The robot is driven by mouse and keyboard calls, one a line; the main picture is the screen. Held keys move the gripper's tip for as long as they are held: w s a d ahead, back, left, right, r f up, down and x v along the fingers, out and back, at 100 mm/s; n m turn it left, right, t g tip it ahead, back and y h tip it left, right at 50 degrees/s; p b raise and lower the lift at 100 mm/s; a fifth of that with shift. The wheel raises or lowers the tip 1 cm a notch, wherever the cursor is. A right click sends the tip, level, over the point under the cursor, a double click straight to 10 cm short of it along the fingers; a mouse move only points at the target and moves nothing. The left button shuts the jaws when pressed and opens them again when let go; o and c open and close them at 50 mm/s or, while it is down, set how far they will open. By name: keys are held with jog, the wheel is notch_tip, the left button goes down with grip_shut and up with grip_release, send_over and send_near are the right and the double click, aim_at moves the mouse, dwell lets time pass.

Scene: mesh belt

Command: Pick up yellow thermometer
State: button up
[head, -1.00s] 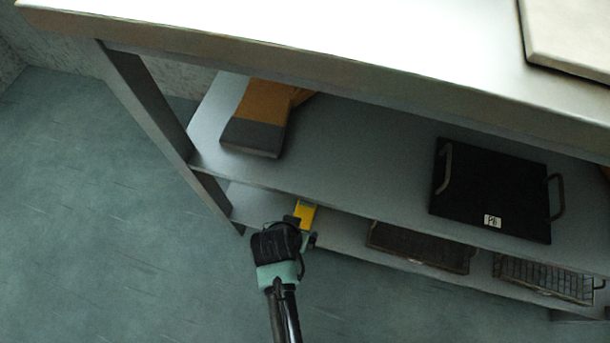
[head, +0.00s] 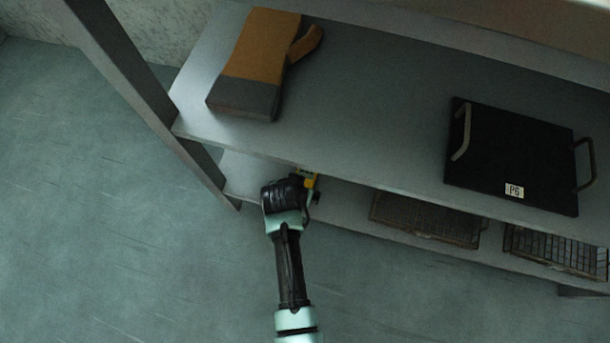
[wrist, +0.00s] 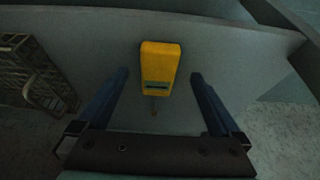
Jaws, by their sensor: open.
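The yellow thermometer (wrist: 160,65) lies on the lower shelf, with a dark display strip and a thin probe at its near end in the wrist view. In the head view a bit of the yellow thermometer (head: 311,181) shows just past my gripper, the rest hidden by the gripper and the upper shelf. My gripper (wrist: 160,80) is open. Its two fingers stand on either side of the thermometer's near end in the picture, with a gap on both sides, and do not touch it. In the head view my gripper (head: 305,185) is at the lower shelf's front edge.
The upper shelf (head: 350,130) overhangs the lower shelf (head: 345,203). It holds an orange-and-grey glove-like item (head: 255,65) and a black tray with handles (head: 510,155). Wire baskets (head: 425,218) sit on the lower shelf to the right. A shelf leg (head: 135,85) stands at left.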

aim_at(311, 177)
jog(key=b+x, duration=0.2)
jog(key=x, duration=0.2)
jog(key=shift+b, duration=0.35)
jog(key=shift+r, duration=0.1)
jog(key=c, duration=1.5)
jog(key=shift+c, duration=0.3)
